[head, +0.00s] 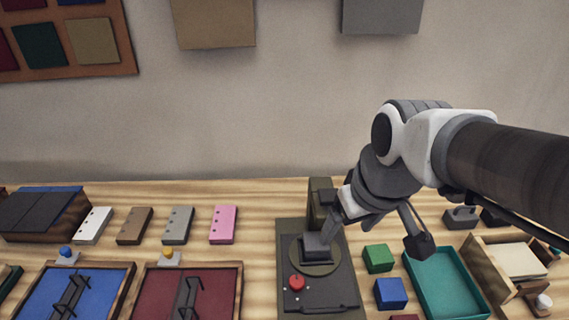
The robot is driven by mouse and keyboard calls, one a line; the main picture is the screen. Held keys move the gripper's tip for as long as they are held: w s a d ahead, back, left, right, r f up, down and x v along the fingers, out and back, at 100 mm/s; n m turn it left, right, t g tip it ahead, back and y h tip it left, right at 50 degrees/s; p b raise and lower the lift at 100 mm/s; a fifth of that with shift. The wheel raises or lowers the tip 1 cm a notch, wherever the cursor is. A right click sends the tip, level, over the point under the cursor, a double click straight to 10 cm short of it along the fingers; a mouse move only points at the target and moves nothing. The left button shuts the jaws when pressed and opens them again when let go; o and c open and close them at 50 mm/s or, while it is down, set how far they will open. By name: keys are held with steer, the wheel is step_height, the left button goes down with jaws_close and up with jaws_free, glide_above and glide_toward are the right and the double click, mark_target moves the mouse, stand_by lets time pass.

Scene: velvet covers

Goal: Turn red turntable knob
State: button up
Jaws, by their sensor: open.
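The red turntable knob (296,283) is a small red knob at the lower left of the dark turntable unit (287,238), near the front edge of the round platter (294,262). A dark block (315,246) stands on the platter. My gripper (372,233) hangs over the back right of the unit, its fingers spread wide with nothing seen between them. One finger is close to the dark block, and I cannot tell whether they touch. The other finger is above the table near the teal tray. The knob is in clear view, apart from the gripper.
A green block (377,258) and a blue block (391,293) lie right of the unit, beside a teal tray (470,302). A wooden box (485,275) stands further right. A red-lined tray (238,290) and a blue-lined tray (40,288) lie left. A pink piece (223,224) lies behind them.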

steer(key=w+a+f+n+g, duration=0.2)
steer(key=w+a+f+n, duration=0.2)
steer(key=w+f, duration=0.15)
steer(key=n+g+p, duration=0.2)
steer(key=n, duration=0.2)
glide_toward(296, 280)
steer(key=shift+h, duration=0.4)
steer(key=f, duration=0.3)
steer(key=f+b, duration=0.1)
steer(key=f, duration=0.1)
steer(key=f+b, duration=0.1)
steer(key=f, duration=0.2)
steer(key=shift+a+f, duration=0.35)
steer(key=shift+a, duration=0.05)
jaws_close()
